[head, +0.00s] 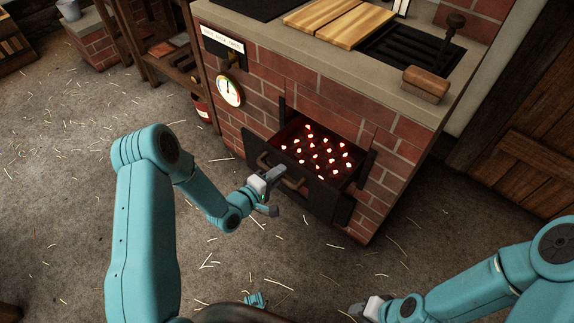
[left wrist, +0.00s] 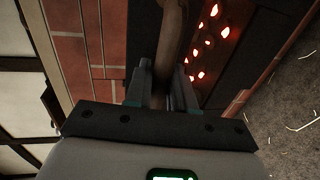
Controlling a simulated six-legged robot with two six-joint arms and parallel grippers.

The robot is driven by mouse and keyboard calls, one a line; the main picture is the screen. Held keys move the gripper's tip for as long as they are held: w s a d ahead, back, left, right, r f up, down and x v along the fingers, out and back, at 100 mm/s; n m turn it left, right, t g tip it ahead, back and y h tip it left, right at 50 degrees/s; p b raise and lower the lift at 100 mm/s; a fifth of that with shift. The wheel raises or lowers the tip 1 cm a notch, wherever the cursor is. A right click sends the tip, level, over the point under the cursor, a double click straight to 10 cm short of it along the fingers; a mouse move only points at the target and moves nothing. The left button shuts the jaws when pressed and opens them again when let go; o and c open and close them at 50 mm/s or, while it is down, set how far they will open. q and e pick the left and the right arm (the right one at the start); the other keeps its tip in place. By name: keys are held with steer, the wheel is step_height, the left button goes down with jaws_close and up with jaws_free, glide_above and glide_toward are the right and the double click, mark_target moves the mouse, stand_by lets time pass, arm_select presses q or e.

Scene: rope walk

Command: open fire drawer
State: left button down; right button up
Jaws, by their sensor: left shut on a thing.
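The fire drawer (head: 322,197) is a dark metal box low in the front of the brick stove. It stands pulled out, and several glowing red coals (head: 318,150) show inside it. Its brown bar handle (head: 291,181) runs across the dark front. My left gripper (head: 274,183) is at the handle. In the left wrist view the handle (left wrist: 172,40) runs between the two fingers, and my left gripper (left wrist: 163,85) is shut on it. My right gripper (head: 357,311) is at the bottom edge, away from the drawer; its fingers are too small and dark to read.
The brick stove (head: 400,150) has a wooden board (head: 338,20), a dark grate (head: 408,50) and a brush-like wooden block (head: 426,84) on top. A round gauge (head: 229,91) is on its front. A red canister (head: 201,107) stands at left.

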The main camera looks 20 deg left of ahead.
arm_select(q)
steer(key=f+v, duration=0.1)
steer(key=v, duration=0.5)
steer(key=shift+s+a+f, duration=0.1)
steer(key=shift+f, duration=0.05)
steer(key=c, duration=1.1)
jaws_free()
steer(key=p+v, duration=0.1)
steer(key=v, duration=1.5)
steer(key=shift+s, duration=0.15)
